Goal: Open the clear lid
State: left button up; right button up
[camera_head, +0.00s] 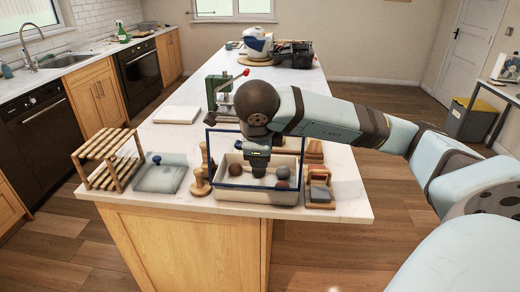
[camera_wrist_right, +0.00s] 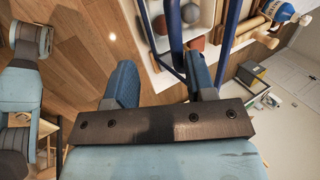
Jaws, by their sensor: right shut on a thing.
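The clear lid is a see-through panel in a dark blue frame (camera_head: 208,155). It stands raised in the head view, over a cream bin (camera_head: 225,197); its exact tilt is hard to tell. My right gripper (camera_head: 259,172) reaches down inside the frame's outline, above the bin. In the wrist view its two blue fingers (camera_wrist_right: 160,85) stand apart, with blue frame bars (camera_wrist_right: 174,25) running up beside and between them. It is shut on part of the lid; the contact point is partly hidden. My left gripper is not in view.
The bin holds several balls, including a reddish one (camera_head: 283,172). A wooden rack (camera_head: 108,152) and a grey tray with a blue knob (camera_head: 160,178) stand left. Wooden tools (camera_head: 200,183) and a small wooden stand (camera_head: 320,190) flank the bin. A white slab (camera_head: 177,115) lies behind.

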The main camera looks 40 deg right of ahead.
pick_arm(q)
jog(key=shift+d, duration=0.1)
pick_arm(e)
jog(key=shift+s+a+f, duration=0.1)
jog(key=shift+s+f, duration=0.05)
jog(key=shift+f, duration=0.3)
pick_arm(q)
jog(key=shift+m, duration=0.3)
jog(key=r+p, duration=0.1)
jog(key=p, duration=0.1)
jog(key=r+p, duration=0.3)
jog(key=p, duration=0.1)
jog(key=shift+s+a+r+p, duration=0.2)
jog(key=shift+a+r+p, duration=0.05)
jog(key=shift+p, duration=0.1)
pick_arm(e)
jog(key=v, duration=1.4)
jog(key=shift+r, duration=0.35)
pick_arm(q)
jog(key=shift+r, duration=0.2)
